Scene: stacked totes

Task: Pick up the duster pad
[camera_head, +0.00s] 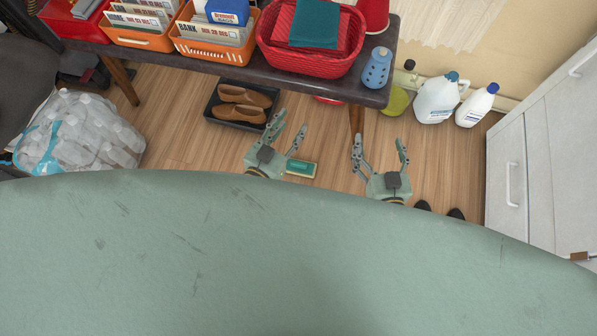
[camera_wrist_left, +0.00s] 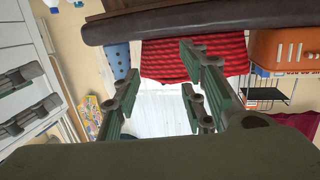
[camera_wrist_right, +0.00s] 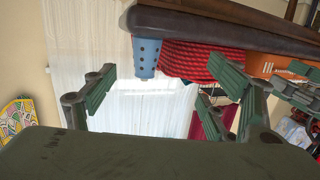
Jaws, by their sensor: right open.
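A small flat rectangle, green with a pale border (camera_head: 301,168), lies on the wood floor in the head view; it may be the duster pad, but its details are too small to be sure. My left gripper (camera_head: 290,124) is above the floor just left of it, fingers spread and empty. My right gripper (camera_head: 380,144) is to its right, open and empty. The left wrist view shows the left fingers apart (camera_wrist_left: 160,85). The right wrist view shows the right fingers apart (camera_wrist_right: 150,85). Neither wrist view shows the rectangle.
A dark table (camera_head: 215,68) at the back holds orange bins and a red basket (camera_head: 312,65). A tray (camera_head: 213,111) with brown shoes is below it. A bag of bottles (camera_head: 80,135) is left; jugs (camera_head: 437,100) and a white cabinet (camera_head: 540,150) are right. Floor lies between.

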